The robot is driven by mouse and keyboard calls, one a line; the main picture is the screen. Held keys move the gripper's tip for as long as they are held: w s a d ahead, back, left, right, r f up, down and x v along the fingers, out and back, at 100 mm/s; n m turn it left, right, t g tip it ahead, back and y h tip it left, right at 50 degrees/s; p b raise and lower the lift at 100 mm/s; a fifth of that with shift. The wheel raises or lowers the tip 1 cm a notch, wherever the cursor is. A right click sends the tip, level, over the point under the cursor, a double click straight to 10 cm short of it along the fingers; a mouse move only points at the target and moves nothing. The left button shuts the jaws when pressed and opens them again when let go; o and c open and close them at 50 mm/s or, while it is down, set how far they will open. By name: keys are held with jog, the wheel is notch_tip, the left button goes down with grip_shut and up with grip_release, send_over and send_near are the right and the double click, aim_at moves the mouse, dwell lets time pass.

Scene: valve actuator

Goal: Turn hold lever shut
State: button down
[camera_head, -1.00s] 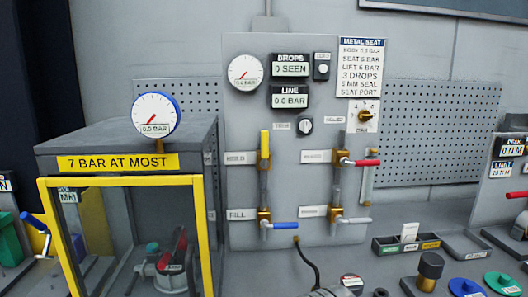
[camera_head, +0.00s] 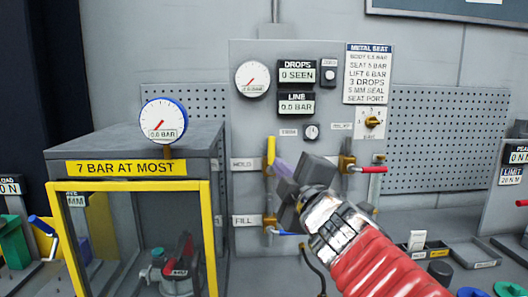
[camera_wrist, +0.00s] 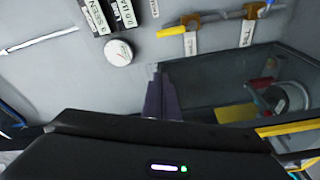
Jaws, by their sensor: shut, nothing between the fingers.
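The hold lever (camera_head: 271,151) is a yellow handle standing upright, in line with its vertical pipe, beside the HOLD label (camera_head: 243,164) on the grey panel. In the wrist view the yellow lever (camera_wrist: 172,32) lies near the top, up and right of the fingers. My gripper (camera_head: 281,167) is in front of the panel, just right of and below the lever in the head view. Its dark fingers (camera_wrist: 160,95) are shut and empty, with a visible gap to the lever in the wrist view.
A red lever (camera_head: 370,169) is to the right. A yellow-framed case (camera_head: 205,235) with a gauge (camera_head: 163,119) on top stands to the left. The line display (camera_head: 296,103) reads 0.0 bar.

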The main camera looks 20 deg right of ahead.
jog(key=d+f+n+g+h, duration=0.1)
jog(key=d+f+n+h, duration=0.1)
jog(key=d, duration=1.8)
jog(key=shift+d+f+h, duration=0.15)
jog(key=shift+d+h, duration=0.15)
jog(key=shift+h, duration=0.1)
